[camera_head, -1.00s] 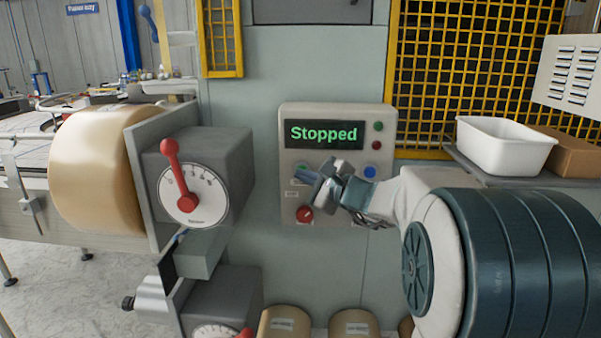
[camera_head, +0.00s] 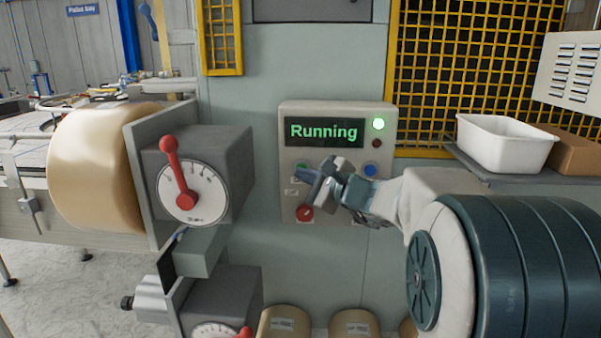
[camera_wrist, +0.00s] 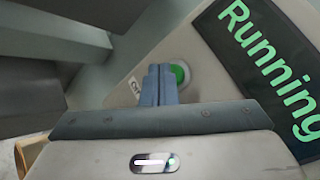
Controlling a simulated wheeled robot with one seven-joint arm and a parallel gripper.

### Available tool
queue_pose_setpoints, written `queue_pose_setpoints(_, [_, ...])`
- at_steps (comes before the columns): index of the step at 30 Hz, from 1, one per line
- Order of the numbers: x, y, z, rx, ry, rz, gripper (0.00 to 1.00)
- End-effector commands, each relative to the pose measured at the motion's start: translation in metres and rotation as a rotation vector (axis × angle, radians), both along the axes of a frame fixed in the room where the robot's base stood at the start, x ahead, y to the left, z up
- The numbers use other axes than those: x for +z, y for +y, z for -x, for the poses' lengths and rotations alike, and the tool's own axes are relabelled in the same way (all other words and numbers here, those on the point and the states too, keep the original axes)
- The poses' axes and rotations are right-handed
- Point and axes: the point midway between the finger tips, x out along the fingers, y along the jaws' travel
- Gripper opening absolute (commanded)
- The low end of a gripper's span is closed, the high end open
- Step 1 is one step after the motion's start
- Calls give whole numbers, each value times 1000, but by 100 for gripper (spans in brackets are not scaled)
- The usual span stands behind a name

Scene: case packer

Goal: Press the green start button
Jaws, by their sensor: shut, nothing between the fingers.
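The green start button (camera_wrist: 181,73) is on the control panel (camera_head: 287,112), partly behind my fingertips in the wrist view. In the head view only a bit of green (camera_head: 301,167) shows beside my gripper (camera_head: 304,175). My gripper's fingers are shut together with nothing between them, and they also show in the wrist view (camera_wrist: 158,82). The tips are at or just in front of the button; I cannot tell whether they touch it. The panel display (camera_head: 323,132) reads "Running", and the green lamp (camera_head: 378,124) beside it is lit.
A red-lever dial box (camera_head: 228,165) juts out left of the panel. A white bin (camera_head: 500,145) stands on a shelf at the right.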

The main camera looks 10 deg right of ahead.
Motion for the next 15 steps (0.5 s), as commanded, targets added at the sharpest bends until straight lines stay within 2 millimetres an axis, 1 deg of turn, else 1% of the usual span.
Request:
queue_pose_setpoints(3, [-1, 2, 6, 1, -1, 0, 0])
queue_pose_setpoints(12, [0, 2, 6, 0, 0, -1, 0])
queue_pose_setpoints(15, [-1, 4, 11, 1, -1, 0, 0])
